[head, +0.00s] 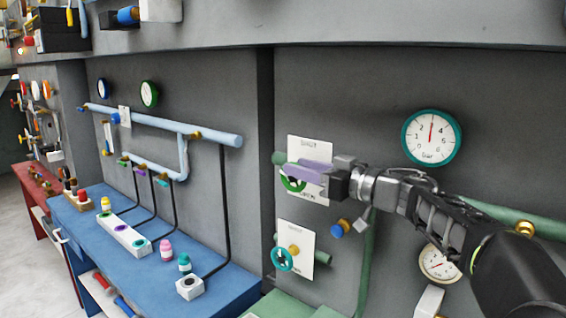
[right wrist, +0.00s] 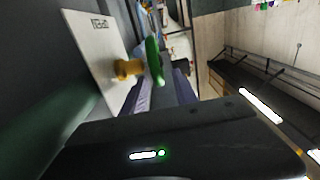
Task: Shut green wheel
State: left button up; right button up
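The green wheel (head: 291,185) is on the upper white plate marked SHUT at its top, on the grey wall. In the right wrist view the green wheel (right wrist: 153,62) shows edge-on, on a brass stem in front of the white plate. My right gripper (head: 301,171) has purple fingers and reaches in from the right, at the wheel. In the right wrist view its fingers (right wrist: 165,90) stand apart, with the wheel's rim near the gap. The fingers cover part of the wheel in the head view, and I cannot tell whether they touch it. My left gripper is out of view.
A teal wheel (head: 282,260) on a second white plate sits just below. A blue-capped brass fitting (head: 340,228) and a green pipe (head: 368,262) are close under my gripper. A teal-rimmed gauge (head: 431,137) is on the wall above my arm. A blue bench (head: 222,273) stands left.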

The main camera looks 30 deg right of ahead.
jog(key=x, duration=0.5)
jog(key=shift+w, duration=0.2)
grip_shut()
dwell(0.4)
